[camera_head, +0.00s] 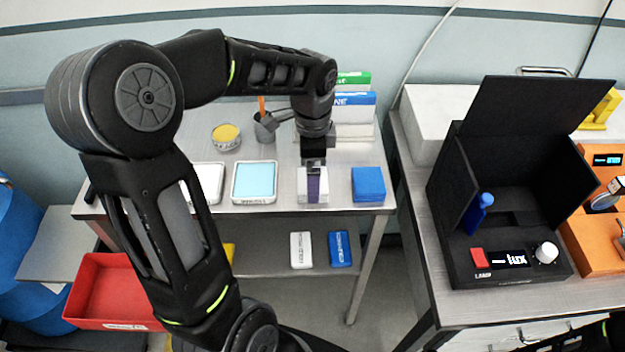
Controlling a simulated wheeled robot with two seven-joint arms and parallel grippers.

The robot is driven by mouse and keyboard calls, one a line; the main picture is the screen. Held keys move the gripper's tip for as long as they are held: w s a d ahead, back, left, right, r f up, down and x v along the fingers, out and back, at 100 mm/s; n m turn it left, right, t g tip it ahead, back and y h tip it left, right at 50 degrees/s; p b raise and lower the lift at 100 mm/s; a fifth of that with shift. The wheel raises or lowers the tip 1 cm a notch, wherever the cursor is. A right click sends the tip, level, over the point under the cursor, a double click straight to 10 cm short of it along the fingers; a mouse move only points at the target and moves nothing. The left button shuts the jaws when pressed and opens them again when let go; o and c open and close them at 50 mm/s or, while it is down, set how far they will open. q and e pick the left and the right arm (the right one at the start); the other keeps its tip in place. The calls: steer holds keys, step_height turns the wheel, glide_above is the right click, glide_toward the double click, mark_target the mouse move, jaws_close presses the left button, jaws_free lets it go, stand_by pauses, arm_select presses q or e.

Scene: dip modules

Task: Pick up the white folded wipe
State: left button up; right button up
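The white folded wipe (304,192) appears to be the small white block near the front edge of the left metal table. My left gripper (315,178) points down right over it and hides part of its top. A dark purple strip from the gripper lies across the wipe's front. I cannot tell whether the fingers are closed on it or only beside it. The wipe seems to rest on the table.
A blue folded block (368,184) lies just right of the wipe. A tray with a light blue surface (254,182) lies to its left. Behind stand a grey cup (265,128), a yellow-topped tin (226,136) and stacked boxes (354,100). A black lamp box (510,190) stands on the right bench.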

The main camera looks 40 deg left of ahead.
arm_select(q)
steer(key=shift+f, duration=1.3)
steer(key=shift+c, duration=0.2)
steer(key=c, duration=1.3)
steer(key=shift+o, duration=0.2)
steer(key=shift+r, duration=0.15)
step_height(320, 180, up, 10)
steer(key=b, duration=0.1)
